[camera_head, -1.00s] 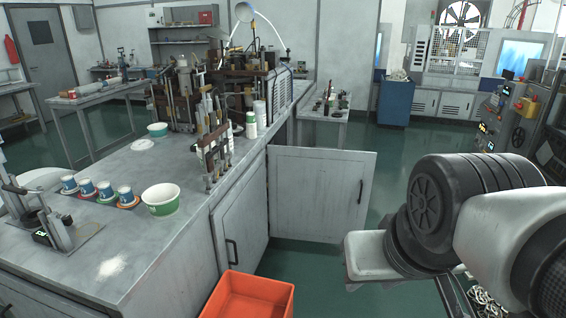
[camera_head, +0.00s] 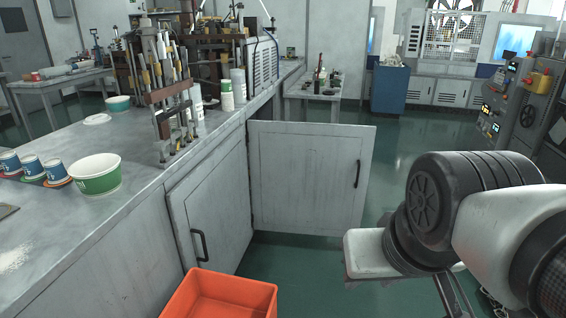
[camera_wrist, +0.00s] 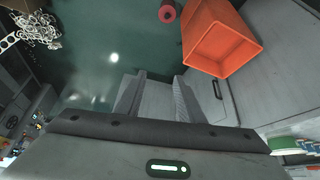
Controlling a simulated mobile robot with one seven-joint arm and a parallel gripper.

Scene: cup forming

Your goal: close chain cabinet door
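The grey cabinet door (camera_head: 310,175) stands swung open in the head view, sticking out to the right from the workbench. Its dark vertical handle (camera_head: 357,174) is near its free right edge. A second cabinet door (camera_head: 212,205) to its left is shut, with a dark handle (camera_head: 199,245). My gripper (camera_wrist: 158,82) is in the wrist view, its two fingers spread apart with nothing seen held between them. A grey panel shows behind the fingers; I cannot tell which door it is.
An orange crate (camera_head: 173,306) stands on the floor before the shut door, and also shows in the wrist view (camera_wrist: 222,40). A pile of pale chain (camera_wrist: 42,28) lies on the floor. The workbench (camera_head: 130,215) holds cups and machinery. Green floor beyond the open door is clear.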

